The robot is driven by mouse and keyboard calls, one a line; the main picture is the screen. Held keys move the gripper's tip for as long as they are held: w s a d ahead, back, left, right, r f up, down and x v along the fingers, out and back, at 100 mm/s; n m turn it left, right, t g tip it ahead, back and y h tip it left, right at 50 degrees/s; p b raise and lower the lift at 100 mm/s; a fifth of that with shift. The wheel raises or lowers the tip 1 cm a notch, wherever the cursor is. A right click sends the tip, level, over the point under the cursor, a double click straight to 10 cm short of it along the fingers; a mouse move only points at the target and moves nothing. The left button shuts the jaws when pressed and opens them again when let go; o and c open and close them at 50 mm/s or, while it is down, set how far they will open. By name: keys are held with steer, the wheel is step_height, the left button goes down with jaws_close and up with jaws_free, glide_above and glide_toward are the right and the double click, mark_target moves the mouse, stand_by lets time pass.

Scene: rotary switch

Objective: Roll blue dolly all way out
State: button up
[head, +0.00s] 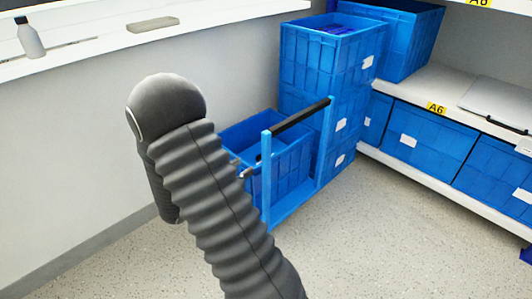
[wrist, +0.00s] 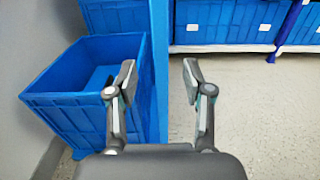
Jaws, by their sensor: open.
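The blue dolly (head: 266,190) stands by the wall, with two blue uprights and a black handle bar (head: 302,118) across their tops. An open blue crate (head: 293,168) is behind the uprights and appears to sit on the dolly. My gripper (head: 247,168) is close to the left upright, partly hidden by my arm. In the wrist view my gripper (wrist: 159,78) is open and empty. A blue upright (wrist: 160,45) shows between its fingers, nearer the left one; I cannot tell how far ahead it is. The crate (wrist: 55,98) shows left of the fingers.
Stacked blue crates (head: 318,55) stand behind the dolly. A white shelf (head: 440,110) with more blue crates is on the right. A white ledge (head: 90,50) with a bottle (head: 30,38) runs along the left wall. The speckled floor (head: 370,245) in front is clear.

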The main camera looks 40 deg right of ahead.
mark_target(263, 154)
steer(key=d, duration=1.1)
steer(key=shift+w, duration=0.4)
jaws_close()
